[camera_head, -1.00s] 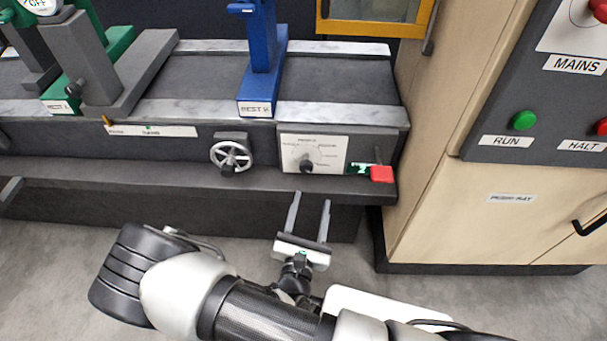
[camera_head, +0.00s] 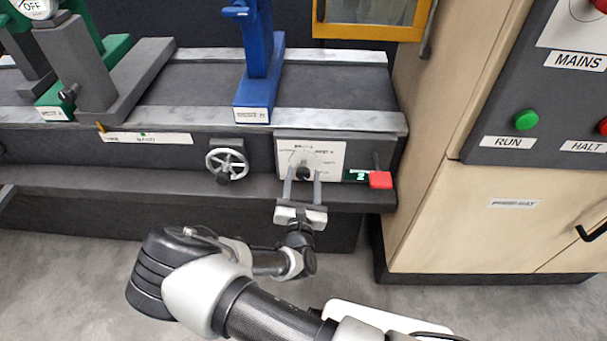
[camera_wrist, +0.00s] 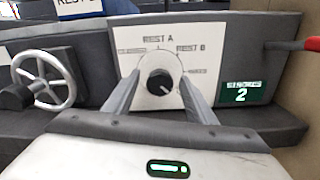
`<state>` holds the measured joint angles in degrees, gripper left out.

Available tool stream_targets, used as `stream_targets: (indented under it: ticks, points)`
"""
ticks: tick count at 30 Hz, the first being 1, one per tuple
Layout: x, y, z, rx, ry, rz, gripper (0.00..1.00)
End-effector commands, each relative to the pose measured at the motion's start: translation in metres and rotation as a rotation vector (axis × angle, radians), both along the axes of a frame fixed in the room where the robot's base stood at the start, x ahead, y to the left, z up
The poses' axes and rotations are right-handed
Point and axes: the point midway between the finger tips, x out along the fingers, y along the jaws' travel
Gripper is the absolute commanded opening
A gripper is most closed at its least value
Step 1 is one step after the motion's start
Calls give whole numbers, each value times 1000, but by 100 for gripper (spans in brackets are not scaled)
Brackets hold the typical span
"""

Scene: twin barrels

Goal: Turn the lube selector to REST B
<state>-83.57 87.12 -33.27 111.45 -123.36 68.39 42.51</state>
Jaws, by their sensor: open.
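The lube selector is a round black knob (camera_wrist: 160,83) on a white dial plate (camera_wrist: 137,58) on the front of the machine bed. Its labels include REST A at the top and REST B at the upper right in the wrist view. The knob's light mark appears to point to the lower right, away from REST B. In the head view the knob (camera_head: 303,173) sits between the fingertips in the picture. My gripper (camera_head: 303,176) is open, its fingers reaching toward the plate on either side of the knob. In the wrist view the gripper (camera_wrist: 158,97) fingers frame it, and contact cannot be told.
A spoked handwheel (camera_head: 227,162) sits left of the plate. A red block-shaped lever end (camera_head: 380,180) and a green display reading 2 (camera_wrist: 242,92) are to the right. A dark ledge (camera_head: 150,185) runs below. A wooden cabinet (camera_head: 440,220) stands to the right.

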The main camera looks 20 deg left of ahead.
Motion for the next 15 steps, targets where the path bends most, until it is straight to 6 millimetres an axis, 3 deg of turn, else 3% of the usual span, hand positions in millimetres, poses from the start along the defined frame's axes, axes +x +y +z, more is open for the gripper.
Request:
stream_targets:
  ticks: [6,15]
  points:
    - [21,4,-1,0,0,-1,51]
    - [24,6,0,0,1,0,51]
